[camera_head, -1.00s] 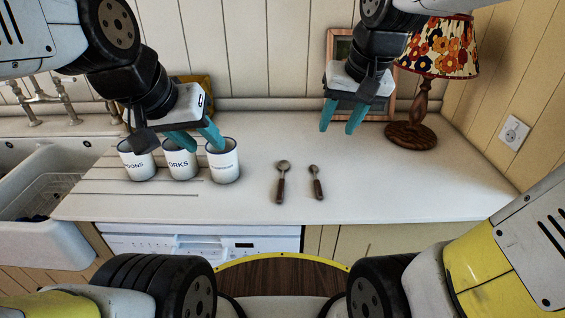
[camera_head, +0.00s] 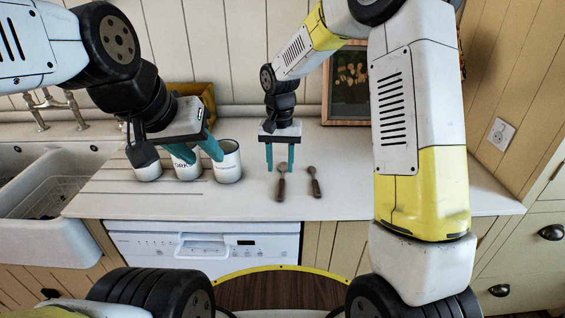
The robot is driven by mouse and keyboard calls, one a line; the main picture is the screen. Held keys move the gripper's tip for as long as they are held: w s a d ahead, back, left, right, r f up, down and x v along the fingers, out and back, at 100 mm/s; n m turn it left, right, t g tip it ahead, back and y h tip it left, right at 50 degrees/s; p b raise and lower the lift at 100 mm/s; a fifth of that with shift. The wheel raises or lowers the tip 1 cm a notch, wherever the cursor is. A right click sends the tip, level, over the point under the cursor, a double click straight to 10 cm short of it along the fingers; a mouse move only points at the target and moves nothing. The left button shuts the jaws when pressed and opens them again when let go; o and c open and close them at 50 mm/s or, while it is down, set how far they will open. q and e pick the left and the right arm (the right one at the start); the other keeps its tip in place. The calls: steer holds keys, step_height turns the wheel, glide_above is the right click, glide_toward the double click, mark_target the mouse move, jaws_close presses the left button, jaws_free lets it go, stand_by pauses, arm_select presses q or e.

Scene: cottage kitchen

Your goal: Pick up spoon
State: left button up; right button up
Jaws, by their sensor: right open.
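Two spoons with dark wooden handles lie on the white counter. The left spoon (camera_head: 281,187) lies just below my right gripper (camera_head: 280,168) in the picture, its bowl between or behind the teal fingertips. The right spoon (camera_head: 315,185) lies a little to the right, clear of the fingers. My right gripper points down with its fingers apart; whether it touches the spoon I cannot tell. My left gripper (camera_head: 205,155) hovers by the white cups, its teal fingers spread apart with nothing seen between them.
Three white cups stand left of the spoons; the rightmost cup (camera_head: 229,165) is closest to them. A sink (camera_head: 40,240) is at the left. A framed picture (camera_head: 349,90) leans at the back wall. My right arm covers the counter's right part.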

mark_target(282, 183)
steer(key=f, duration=0.5)
steer(key=shift+s+d+f, duration=0.1)
steer(key=shift+s+d, duration=0.05)
steer(key=shift+s, duration=0.15)
jaws_close()
